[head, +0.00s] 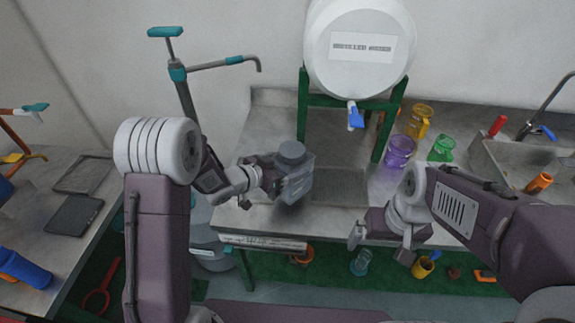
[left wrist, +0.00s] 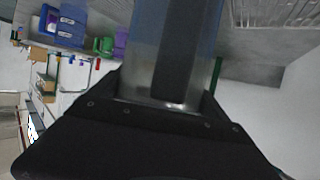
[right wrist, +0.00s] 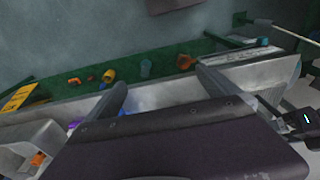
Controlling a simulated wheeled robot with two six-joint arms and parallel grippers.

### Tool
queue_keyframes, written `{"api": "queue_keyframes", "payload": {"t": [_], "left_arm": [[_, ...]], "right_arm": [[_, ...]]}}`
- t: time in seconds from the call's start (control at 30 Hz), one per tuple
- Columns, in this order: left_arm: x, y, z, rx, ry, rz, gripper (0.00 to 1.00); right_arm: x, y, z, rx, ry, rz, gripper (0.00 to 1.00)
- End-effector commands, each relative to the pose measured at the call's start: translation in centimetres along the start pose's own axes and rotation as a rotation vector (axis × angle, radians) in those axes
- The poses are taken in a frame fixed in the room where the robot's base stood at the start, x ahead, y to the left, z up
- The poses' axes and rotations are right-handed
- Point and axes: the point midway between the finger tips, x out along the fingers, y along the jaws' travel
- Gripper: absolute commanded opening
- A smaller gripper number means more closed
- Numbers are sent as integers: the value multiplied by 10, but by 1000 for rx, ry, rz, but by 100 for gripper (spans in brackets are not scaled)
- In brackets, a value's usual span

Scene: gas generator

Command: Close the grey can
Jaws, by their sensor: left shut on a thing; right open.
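The grey can (head: 299,184) is a boxy blue-grey container, upright at the left part of the grey counter. A round darker grey cap (head: 292,151) is on its top; I cannot tell how firmly it sits. My left gripper (head: 274,177) is shut on the can from its left side. In the left wrist view the can (left wrist: 175,45) fills the space between the fingers, with its top out of sight. My right gripper (head: 381,249) is open and empty at the counter's front edge, right of the can. Its spread fingers also show in the right wrist view (right wrist: 160,86).
A big white tank (head: 358,75) with a blue tap stands on a green frame behind the can. A teal-handled pump (head: 178,73) stands at left. The counter (head: 343,212) right of the can is clear.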

Motion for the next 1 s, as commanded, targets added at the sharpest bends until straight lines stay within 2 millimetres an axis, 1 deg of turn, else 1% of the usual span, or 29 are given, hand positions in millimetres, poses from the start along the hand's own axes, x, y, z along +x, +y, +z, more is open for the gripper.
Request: {"api": "queue_keyframes", "payload": {"t": [0.03, 0.1, 0.2, 0.3, 0.6, 0.67, 0.73, 0.77, 0.8, 0.87, 0.93, 1.0], "left_arm": [[0, 0, -3, 2, 7, -1, 0], [0, 0, -3, 2, 7, -1, 0], [0, 0, -3, 2, 7, -1, 0], [0, -1, -3, 2, 7, -1, 0], [0, -1, -3, 2, 7, -1, 0], [0, -1, -3, 2, 7, -1, 0], [0, -1, -3, 2, 7, -1, 0], [0, -1, -3, 2, 7, -1, 0], [0, 0, -3, 2, 7, -1, 0], [0, -1, -3, 2, 7, -1, 0], [0, -1, -3, 2, 7, -1, 0], [0, -1, -3, 2, 7, -1, 0]], "right_arm": [[-10, 0, -1, 0, 6, 0, 100], [-21, 0, -1, 0, 4, 0, 100], [-32, 0, -1, 0, 2, 0, 100], [-38, 0, 0, 0, 1, 0, 100], [-38, 0, 0, 0, 0, 0, 100], [-38, 0, -5, -1, 21, 0, 100], [-36, -1, -20, -2, 86, -3, 100], [-32, -1, -26, -3, 117, -5, 100], [-21, -1, -34, -3, 145, -6, 100], [2, -1, -39, -2, 162, -7, 100], [34, -1, -35, -2, 145, -6, 100], [59, 0, -22, 0, 97, -4, 100]]}}
